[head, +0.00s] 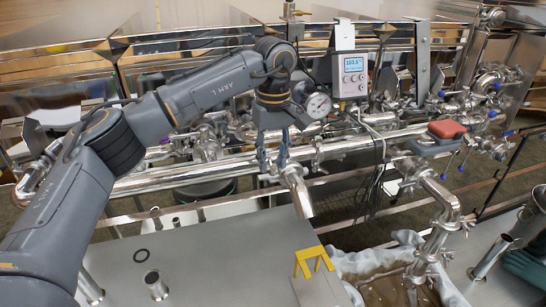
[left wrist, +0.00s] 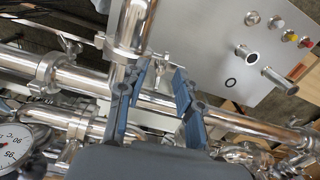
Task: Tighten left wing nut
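My left gripper (head: 272,158) points down at the steel pipework, just behind the short angled outlet pipe (head: 297,190). In the left wrist view its two blue-grey fingers (left wrist: 157,88) are apart, with a steel pipe passing behind the gap and nothing clearly held. A clamp (head: 270,177) sits at the upper end of the outlet pipe, close below the fingertips. In the left wrist view a clamp (left wrist: 112,45) rings the pipe left of the fingers. My right gripper is not in view.
A dial gauge (head: 318,105) and a digital display box (head: 350,75) stand close right of my left gripper. Cables (head: 375,180) hang beside the pipes. A steel table (head: 215,255) with short stubs lies in front, with a yellow bracket (head: 313,260) and a syrup-filled lined container (head: 385,285).

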